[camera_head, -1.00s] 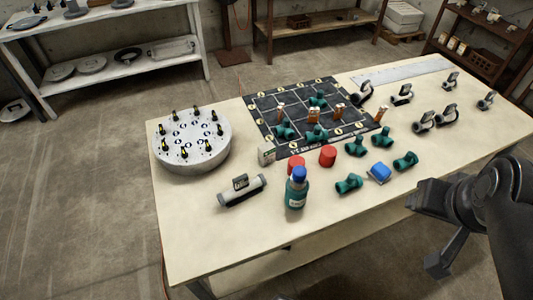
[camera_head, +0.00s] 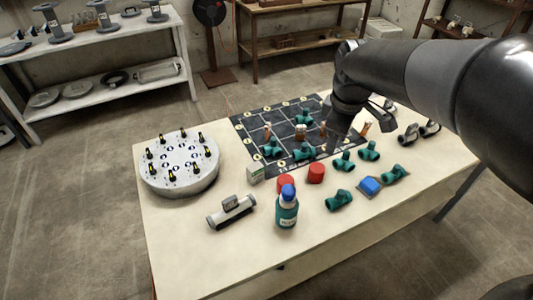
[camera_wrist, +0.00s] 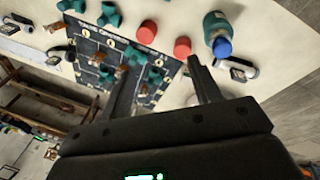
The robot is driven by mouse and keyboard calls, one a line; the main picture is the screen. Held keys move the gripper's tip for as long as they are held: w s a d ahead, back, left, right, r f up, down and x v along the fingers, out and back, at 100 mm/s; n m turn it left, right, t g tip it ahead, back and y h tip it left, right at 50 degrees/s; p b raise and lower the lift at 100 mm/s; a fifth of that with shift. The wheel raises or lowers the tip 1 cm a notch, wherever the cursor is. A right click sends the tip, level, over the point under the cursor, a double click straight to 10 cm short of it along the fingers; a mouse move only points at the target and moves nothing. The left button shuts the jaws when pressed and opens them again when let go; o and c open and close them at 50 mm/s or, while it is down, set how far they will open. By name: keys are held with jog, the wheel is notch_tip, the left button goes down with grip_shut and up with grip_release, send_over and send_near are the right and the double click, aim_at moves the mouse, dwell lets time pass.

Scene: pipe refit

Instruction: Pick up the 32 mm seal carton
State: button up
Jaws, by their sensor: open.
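Green pipe fittings (camera_head: 340,199) and a blue item (camera_head: 369,185) lie to the right. The front left tabletop is clear.

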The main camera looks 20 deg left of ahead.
jog(key=w+a+f+n+g, duration=0.1)
jog(key=w+a+f+n, duration=0.1)
jog(key=a+f+n, duration=0.3)
jog(key=w+a+f+n, duration=0.2)
jog(key=a, duration=0.5)
jog(key=n+g, duration=0.2)
jog(key=n, duration=0.4)
send_over(255, 166)
jog(key=shift+h, duration=0.3)
jog(key=f, duration=0.8)
jog(key=shift+w, duration=0.35)
jog(key=shift+a+f, duration=0.15)
jog(key=shift+f, duration=0.2)
notch_tip(255, 166, down, 5)
jog(key=shift+s+r, duration=0.1)
jog(key=shift+r, duration=0.05)
jog(key=f, duration=0.4)
jog(key=shift+s+f, duration=0.35)
jog(key=shift+f, duration=0.55)
jog(key=shift+c, duration=0.6)
jog(key=c, duration=0.9)
